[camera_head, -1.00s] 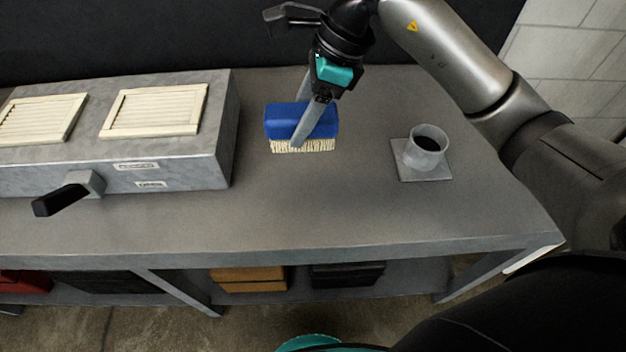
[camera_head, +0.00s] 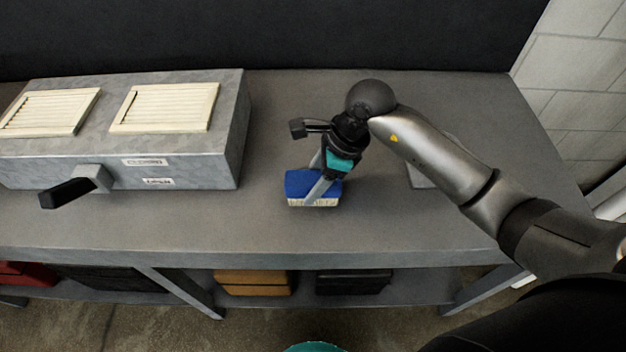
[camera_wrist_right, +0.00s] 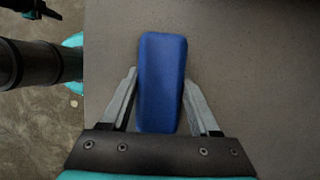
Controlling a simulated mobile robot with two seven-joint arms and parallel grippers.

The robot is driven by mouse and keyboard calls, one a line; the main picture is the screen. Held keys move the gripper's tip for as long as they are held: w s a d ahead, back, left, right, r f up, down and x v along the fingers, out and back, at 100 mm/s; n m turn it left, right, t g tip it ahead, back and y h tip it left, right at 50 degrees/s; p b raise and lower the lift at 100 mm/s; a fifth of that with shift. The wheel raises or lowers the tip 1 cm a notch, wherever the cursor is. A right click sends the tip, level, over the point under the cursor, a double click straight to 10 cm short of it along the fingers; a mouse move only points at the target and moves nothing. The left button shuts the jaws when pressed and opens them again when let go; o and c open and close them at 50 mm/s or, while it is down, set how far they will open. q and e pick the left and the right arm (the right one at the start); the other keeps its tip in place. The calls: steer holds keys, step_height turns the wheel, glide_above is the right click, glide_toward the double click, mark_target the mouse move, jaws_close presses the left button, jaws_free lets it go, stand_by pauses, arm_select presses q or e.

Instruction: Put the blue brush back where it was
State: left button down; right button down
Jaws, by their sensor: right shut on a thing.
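The blue brush (camera_head: 311,186) has a blue block and pale bristles pointing down. It is at the middle of the grey bench, right of the metal duct box. My right gripper (camera_head: 318,190) is shut on it, with one finger across its front face. In the right wrist view the blue block (camera_wrist_right: 161,82) lies between the two fingers (camera_wrist_right: 162,105). The bristles are at or close to the bench top; I cannot tell whether they touch it. My left gripper is not clearly in view.
The metal duct box (camera_head: 215,150) with two cream louvred grilles and a black handle (camera_head: 68,192) stands at left. A square plate (camera_head: 418,176) is mostly hidden behind my right arm, as is its cup. Bench top (camera_head: 400,225) in front is clear. Boxes sit on the shelf below.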

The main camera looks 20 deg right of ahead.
steer(key=shift+f, duration=0.15)
steer(key=shift+c, duration=0.6)
jaws_free()
steer(key=shift+r, duration=0.2)
steer(key=p+v, duration=0.1)
steer(key=v, duration=1.1)
